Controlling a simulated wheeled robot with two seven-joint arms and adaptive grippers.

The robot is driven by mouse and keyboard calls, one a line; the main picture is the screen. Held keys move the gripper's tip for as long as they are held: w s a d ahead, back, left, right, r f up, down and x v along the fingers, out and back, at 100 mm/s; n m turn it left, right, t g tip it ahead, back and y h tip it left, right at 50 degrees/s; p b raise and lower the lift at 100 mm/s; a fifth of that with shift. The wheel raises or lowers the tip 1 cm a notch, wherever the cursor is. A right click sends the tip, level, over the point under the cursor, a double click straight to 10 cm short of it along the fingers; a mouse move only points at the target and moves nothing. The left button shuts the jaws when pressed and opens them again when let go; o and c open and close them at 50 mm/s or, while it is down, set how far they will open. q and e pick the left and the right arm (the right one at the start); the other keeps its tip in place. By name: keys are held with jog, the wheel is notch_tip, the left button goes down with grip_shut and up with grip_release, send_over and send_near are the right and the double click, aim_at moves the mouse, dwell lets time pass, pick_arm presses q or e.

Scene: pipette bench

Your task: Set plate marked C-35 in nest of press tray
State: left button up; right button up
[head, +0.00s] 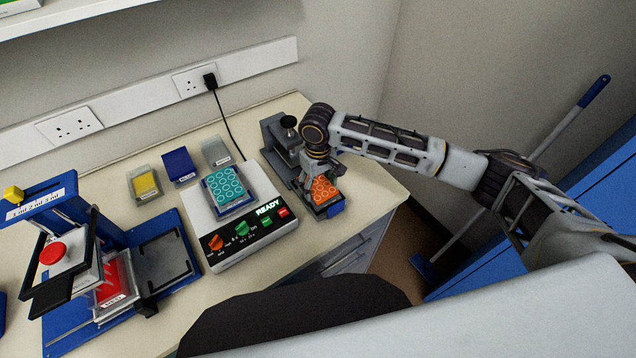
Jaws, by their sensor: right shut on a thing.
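My right gripper (318,172) points down at the grey bench device on the right and is shut on the orange plate with ringed wells (324,190). The orange plate is at the front end of that device, and the gripper hides part of it. The blue press (45,207) stands at the left, with a red knob on its head. Its tray has an empty dark-framed nest (165,262) on the right. A red plate (113,280) sits under the press head. The plate labels are too small to read, so I cannot tell which is C-35. My left gripper is not in view.
A white machine (252,245) reading READY stands mid-bench with a teal-welled plate (226,188) on top. Behind it lie a yellow plate (146,183), a blue plate (180,166) and a grey plate (215,150). The grey device (276,135) has a black knob. A cable hangs behind.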

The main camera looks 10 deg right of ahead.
jog(key=shift+f, duration=0.15)
jog(key=o, duration=1)
jog(key=shift+r, duration=0.2)
notch_tip(320, 180, up, 12)
jog(key=b, duration=0.1)
dwell(0.9)
